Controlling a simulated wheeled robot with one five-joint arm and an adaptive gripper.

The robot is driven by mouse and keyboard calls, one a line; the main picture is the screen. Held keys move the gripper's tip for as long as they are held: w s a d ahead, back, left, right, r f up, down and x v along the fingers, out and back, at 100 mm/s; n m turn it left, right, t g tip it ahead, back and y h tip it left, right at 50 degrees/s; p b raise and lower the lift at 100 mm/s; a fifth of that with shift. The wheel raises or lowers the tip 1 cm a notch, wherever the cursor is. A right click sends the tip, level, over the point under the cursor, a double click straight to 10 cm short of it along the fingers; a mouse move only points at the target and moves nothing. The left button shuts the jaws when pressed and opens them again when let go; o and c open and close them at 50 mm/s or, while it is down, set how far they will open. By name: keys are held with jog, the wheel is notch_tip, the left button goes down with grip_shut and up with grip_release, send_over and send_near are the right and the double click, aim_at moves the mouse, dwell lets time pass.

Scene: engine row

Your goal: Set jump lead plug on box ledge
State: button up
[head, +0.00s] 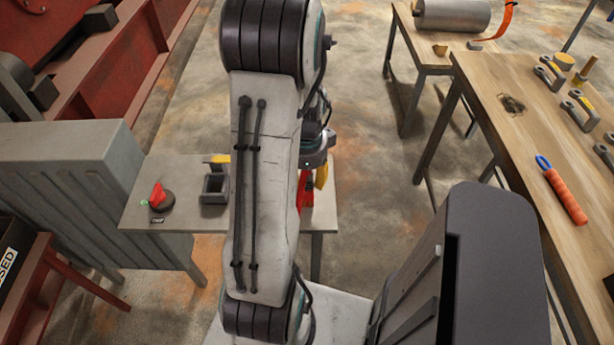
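My arm hangs across the middle of the head view and hides much behind it. The wrist end of my gripper (317,152) shows just right of the arm, over the low grey table (185,172). Its fingers are mostly hidden, so I cannot tell open from shut. A red piece (306,192) and a yellow piece (321,176) show below the wrist, partly covered. I cannot tell if they are held, or which thing is the jump lead plug. A large grey ribbed box (70,165) stands left of the table; I cannot make out a separate ledge.
On the low table are a dark round item with a red top (160,197) and a small grey open holder (214,188). A wooden bench (540,130) at right carries an orange-handled tool (566,195) and metal brackets. Red machinery (100,60) fills the back left. Floor shows between.

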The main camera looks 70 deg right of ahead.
jog(key=shift+o, duration=1)
jog(key=shift+r, duration=0.1)
notch_tip(320, 180, up, 7)
jog(key=shift+a+r, duration=0.1)
jog(key=shift+r, duration=0.1)
jog(key=shift+r+b, duration=0.3)
jog(key=shift+b, duration=0.2)
jog(key=shift+a+r+b, duration=0.15)
jog(key=shift+r+b, duration=0.7)
jog(key=shift+r, duration=1.2)
